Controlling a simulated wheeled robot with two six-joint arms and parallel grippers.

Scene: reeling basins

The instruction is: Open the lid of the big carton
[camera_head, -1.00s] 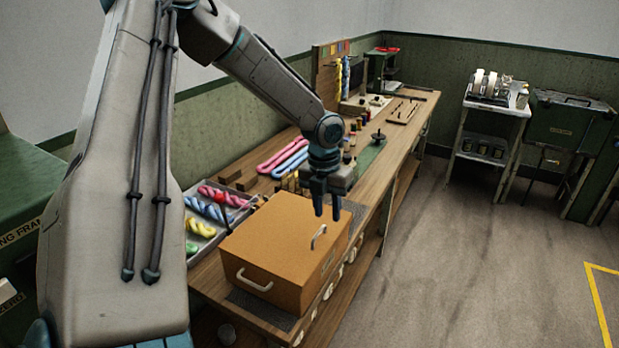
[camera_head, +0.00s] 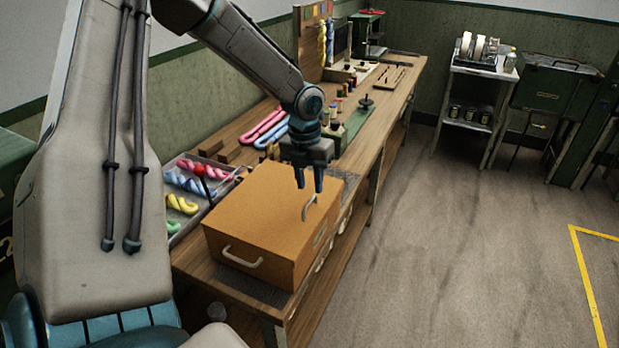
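The big carton (camera_head: 262,222) is an orange-brown box with its lid shut, standing near the close end of the wooden bench. A pale handle (camera_head: 309,207) sits on the lid near its right edge, and another pale handle (camera_head: 241,257) is on the front side. My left gripper (camera_head: 309,186) points down just above the lid handle, its two fingers apart with nothing seen between them. I cannot tell whether the fingertips touch the handle. My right gripper is out of view.
A grey tray (camera_head: 172,240) with coloured yarn skeins lies left of the carton. Pink and blue skeins (camera_head: 262,128) and several spools lie behind it on the bench (camera_head: 378,125). The floor (camera_head: 450,240) to the right is clear.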

